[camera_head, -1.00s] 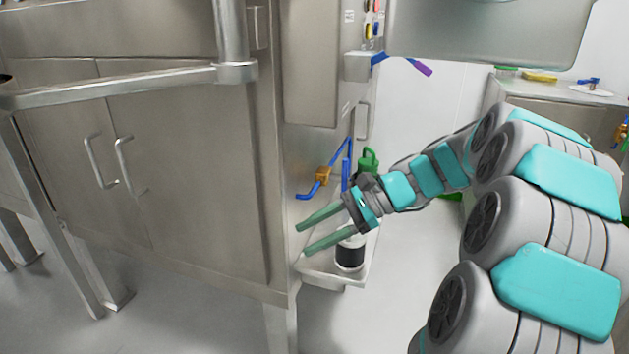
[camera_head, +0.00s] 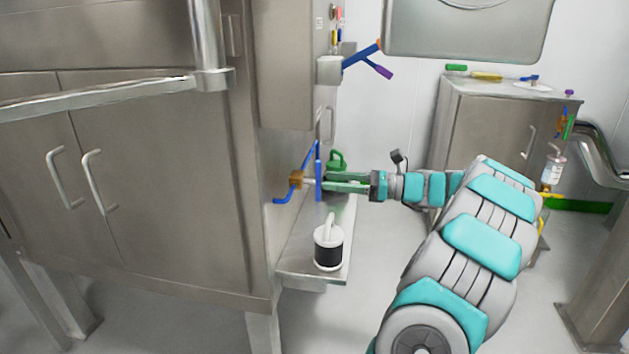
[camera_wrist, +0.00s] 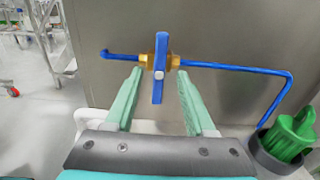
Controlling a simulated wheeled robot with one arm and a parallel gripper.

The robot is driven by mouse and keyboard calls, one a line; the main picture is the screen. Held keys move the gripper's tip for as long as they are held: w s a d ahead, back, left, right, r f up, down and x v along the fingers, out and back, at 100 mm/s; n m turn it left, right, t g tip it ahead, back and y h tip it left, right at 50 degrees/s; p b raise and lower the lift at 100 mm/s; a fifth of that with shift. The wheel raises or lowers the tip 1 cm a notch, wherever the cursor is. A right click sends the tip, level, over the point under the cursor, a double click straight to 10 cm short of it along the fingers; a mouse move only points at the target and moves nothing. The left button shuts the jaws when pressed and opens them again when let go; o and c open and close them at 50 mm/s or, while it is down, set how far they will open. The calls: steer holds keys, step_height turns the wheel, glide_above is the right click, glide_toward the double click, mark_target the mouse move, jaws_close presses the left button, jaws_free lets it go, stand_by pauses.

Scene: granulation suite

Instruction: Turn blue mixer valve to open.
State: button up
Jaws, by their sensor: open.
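The blue mixer valve handle (camera_head: 319,173) stands upright on a brass valve body (camera_head: 296,180) at the side of the steel cabinet. In the wrist view the handle (camera_wrist: 160,68) is vertical, across the horizontal blue pipe (camera_wrist: 235,68), with the brass body (camera_wrist: 173,62) behind it. My gripper (camera_head: 326,182) is open, with green fingers pointing at the valve. In the wrist view the fingertips (camera_wrist: 160,80) lie on either side of the handle's lower part, with gaps on both sides. I cannot tell whether the tips reach as deep as the handle.
A white container with a black band (camera_head: 328,248) stands on the steel shelf (camera_head: 300,268) below the valve. A green object (camera_head: 337,160) is behind my gripper; in the wrist view it (camera_wrist: 290,138) sits at the lower right. Steel cabinet wall (camera_head: 262,215) lies behind the valve.

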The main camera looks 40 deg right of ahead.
mark_target(318, 201)
steer(key=shift+x, duration=2.2)
jaws_close()
